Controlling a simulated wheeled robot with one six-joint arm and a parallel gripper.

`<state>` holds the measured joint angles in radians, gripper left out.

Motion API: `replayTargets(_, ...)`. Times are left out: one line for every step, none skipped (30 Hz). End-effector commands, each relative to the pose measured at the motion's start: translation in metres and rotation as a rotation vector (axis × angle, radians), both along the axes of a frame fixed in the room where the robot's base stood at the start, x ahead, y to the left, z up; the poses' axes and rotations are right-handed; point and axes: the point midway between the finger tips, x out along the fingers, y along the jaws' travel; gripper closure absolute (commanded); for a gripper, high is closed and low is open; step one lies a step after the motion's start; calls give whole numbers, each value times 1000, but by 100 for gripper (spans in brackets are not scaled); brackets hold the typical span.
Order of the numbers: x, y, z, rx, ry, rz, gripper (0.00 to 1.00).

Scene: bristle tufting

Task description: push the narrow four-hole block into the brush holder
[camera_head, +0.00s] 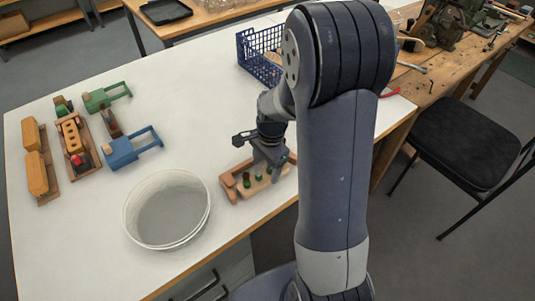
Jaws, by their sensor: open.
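My gripper (268,158) is open, pointing down over a small wooden tray (229,192) near the table's front edge. I cannot tell whether it touches anything there. The tray holds small green and reddish-brown pieces, partly hidden by my gripper. An orange-yellow block (69,131) with several dark holes lies in a wooden frame at the left; it may be the narrow four-hole block. A blue holder-like piece (126,151) with an open frame lies right of it, and a similar green piece (101,99) lies behind. I cannot tell which piece is the brush holder.
A white round bowl (166,209) stands left of the wooden tray. Two orange blocks (36,172) lie on a strip at the far left. A blue basket (261,56) stands at the back. The middle of the white table (195,125) is clear.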

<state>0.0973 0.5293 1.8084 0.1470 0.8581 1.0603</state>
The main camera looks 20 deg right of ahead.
Motion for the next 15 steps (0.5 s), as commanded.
replayTargets(-1,1,-10,1,4,0,33)
replayTargets(-2,2,-14,0,4,1,33)
replayTargets(-1,2,-19,0,3,1,33)
replayTargets(-1,3,-22,0,3,1,33)
replayTargets(-1,3,-25,0,3,1,33)
replayTargets(-1,3,-29,-1,2,1,33)
replayTargets(-1,4,-31,-1,2,1,33)
replayTargets(-2,4,-33,-1,2,1,33)
replayTargets(-2,4,-34,-1,2,1,33)
replayTargets(-2,4,-35,0,1,0,33)
replayTargets(-2,4,-36,0,0,0,33)
replayTargets(-1,5,-36,-1,0,0,33)
replayTargets(-1,4,-37,-1,0,0,33)
replayTargets(-1,4,-37,-1,-1,0,33)
replayTargets(-1,4,-37,-1,-1,0,33)
